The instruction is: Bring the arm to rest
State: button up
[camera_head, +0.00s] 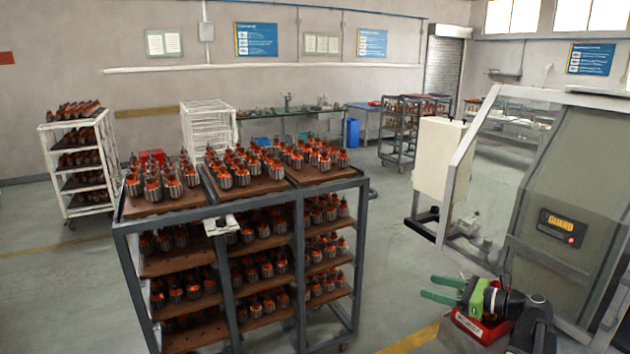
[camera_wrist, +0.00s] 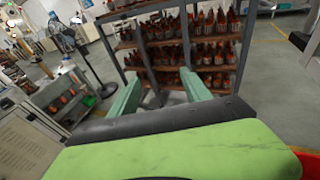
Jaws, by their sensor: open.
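My gripper (camera_head: 442,289) is at the lower right of the head view, with green fingers pointing left toward the rack. The two fingers are apart and nothing is between them. In the wrist view my gripper (camera_wrist: 160,92) shows its two green fingers spread, with the rack behind them. My arm is folded low, close to a red part of the base at the right. The fingertips are clear of the rack, with floor between them in the head view.
A grey rack (camera_head: 357,250) with wooden shelves of orange-topped armatures stands left of my gripper. A guarded machine (camera_head: 560,200) stands close behind my arm at right. A white cart (camera_head: 50,160) stands far left. The floor (camera_head: 400,240) between rack and machine is clear.

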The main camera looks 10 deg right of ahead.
jog(key=w+a+f+n+g, duration=0.2)
jog(key=a+f+n+g, duration=0.1)
jog(key=a, duration=0.7)
jog(key=w+a+f+n+g, duration=0.1)
jog(key=a+f+n+g, duration=0.15)
jog(key=a, duration=0.65)
jog(key=w+a+f+n+g, duration=0.2)
jog(key=a+f+n+g, duration=0.1)
jog(key=a, duration=0.7)
jog(key=s+a+f+n+g+h, duration=0.2)
jog(key=s+a+f+n, duration=0.15)
jog(key=a+n, duration=0.2)
jog(key=s+a+f+n+g+h, duration=0.25)
jog(key=a+f+n, duration=0.2)
jog(key=a, duration=0.25)
jog(key=s+d+f+n+h, duration=0.2)
jog(key=d+n+h, duration=0.3)
jog(key=d+n, duration=0.4)
jog(key=shift+f+n, duration=0.35)
jog(key=shift+n, duration=0.2)
jog(key=shift+s+d, duration=0.1)
